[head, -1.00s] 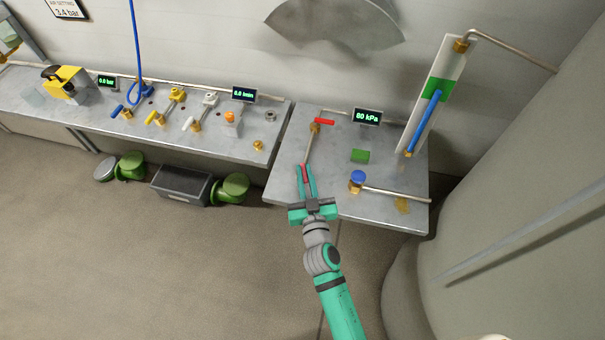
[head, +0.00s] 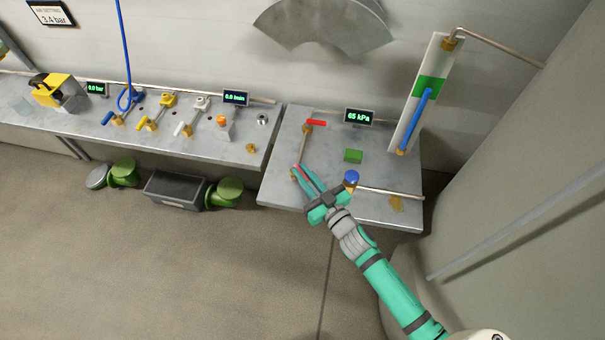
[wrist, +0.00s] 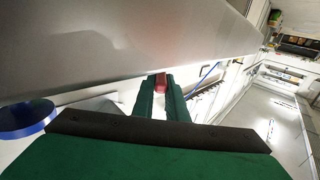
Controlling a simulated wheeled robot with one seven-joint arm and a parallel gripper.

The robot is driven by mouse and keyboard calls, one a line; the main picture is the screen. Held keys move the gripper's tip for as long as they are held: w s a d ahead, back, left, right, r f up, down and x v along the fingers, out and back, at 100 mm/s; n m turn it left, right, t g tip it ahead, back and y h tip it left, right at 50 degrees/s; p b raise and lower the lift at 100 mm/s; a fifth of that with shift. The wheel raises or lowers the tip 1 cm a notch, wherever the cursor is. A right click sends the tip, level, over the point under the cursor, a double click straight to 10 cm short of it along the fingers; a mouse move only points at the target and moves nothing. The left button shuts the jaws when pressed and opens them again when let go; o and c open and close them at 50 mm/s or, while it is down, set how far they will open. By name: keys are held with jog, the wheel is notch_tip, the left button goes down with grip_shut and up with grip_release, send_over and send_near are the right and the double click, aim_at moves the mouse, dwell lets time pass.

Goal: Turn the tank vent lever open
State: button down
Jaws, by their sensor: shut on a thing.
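My gripper (head: 299,170) is at the left front part of the right bench, its fingers pointing up and left in the head view. It is shut on a small red lever handle, which shows between the fingertips in the wrist view (wrist: 161,82). The fingers hide most of this lever. A brass fitting and pipe (head: 306,142) run from it to a second red lever (head: 316,123), which lies sideways farther back. I cannot read from the frames which lever carries the vent label. The display (head: 360,117) reads about 65 kPa.
A blue round knob (head: 351,177) on a pipe stands close to the right of my gripper. A gauge board with a blue tube (head: 415,120) stands at the back right. The left bench (head: 180,145) holds several valves.

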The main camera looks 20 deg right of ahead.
jog(key=shift+d+f, duration=0.15)
jog(key=shift+d, duration=0.05)
jog(key=c, duration=1.9)
grip_release()
jog(key=shift+c, duration=0.2)
jog(key=shift+o, duration=0.9)
jog(key=shift+a, duration=0.1)
jog(key=s, duration=0.3)
jog(key=s+d, duration=0.1)
jog(key=s, duration=0.3)
jog(key=s+d, duration=0.1)
jog(key=s, duration=0.2)
jog(key=shift+s+d, duration=0.1)
jog(key=shift+s, duration=0.25)
